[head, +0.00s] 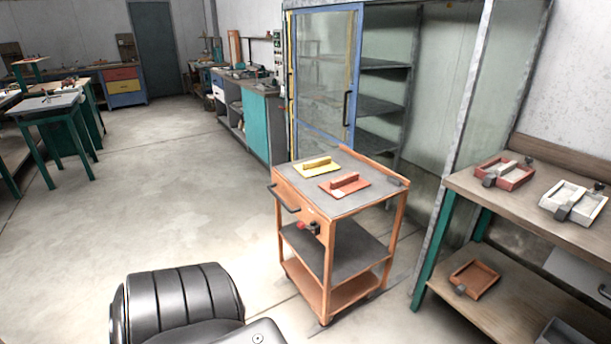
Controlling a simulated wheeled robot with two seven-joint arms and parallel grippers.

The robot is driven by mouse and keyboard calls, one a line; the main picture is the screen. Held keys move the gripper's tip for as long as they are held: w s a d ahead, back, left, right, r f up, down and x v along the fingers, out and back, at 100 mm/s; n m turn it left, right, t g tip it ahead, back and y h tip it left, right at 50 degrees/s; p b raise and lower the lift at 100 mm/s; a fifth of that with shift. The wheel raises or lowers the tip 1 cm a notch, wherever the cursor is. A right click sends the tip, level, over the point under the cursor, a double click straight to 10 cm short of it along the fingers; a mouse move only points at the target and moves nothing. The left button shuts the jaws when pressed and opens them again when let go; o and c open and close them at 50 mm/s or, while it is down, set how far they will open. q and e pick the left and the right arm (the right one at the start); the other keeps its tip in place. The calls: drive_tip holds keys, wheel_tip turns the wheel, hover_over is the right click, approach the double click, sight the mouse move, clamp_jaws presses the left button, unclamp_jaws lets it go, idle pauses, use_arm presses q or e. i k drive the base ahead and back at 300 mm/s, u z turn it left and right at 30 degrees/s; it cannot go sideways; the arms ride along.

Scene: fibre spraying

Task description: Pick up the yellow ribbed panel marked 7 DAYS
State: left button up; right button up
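A yellow panel (307,171) with a raised yellow bar across it lies flat on the top of an orange cart (352,204). Any 7 DAYS marking is too small to read. A red panel (350,191) with a similar raised bar lies beside it, to its right and nearer me. Neither of my grippers shows in the head view.
A workbench (470,190) at the right holds a red tray (518,178) and a white tray (588,208); a brown tray (474,278) sits on its lower shelf. A glass-doored cabinet (325,75) stands behind the cart. The floor (170,185) left of the cart is clear.

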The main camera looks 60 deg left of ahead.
sight(309, 169)
drive_tip(key=u, duration=1.25)
drive_tip(key=i, duration=1.2)
drive_tip(key=u, duration=0.75)
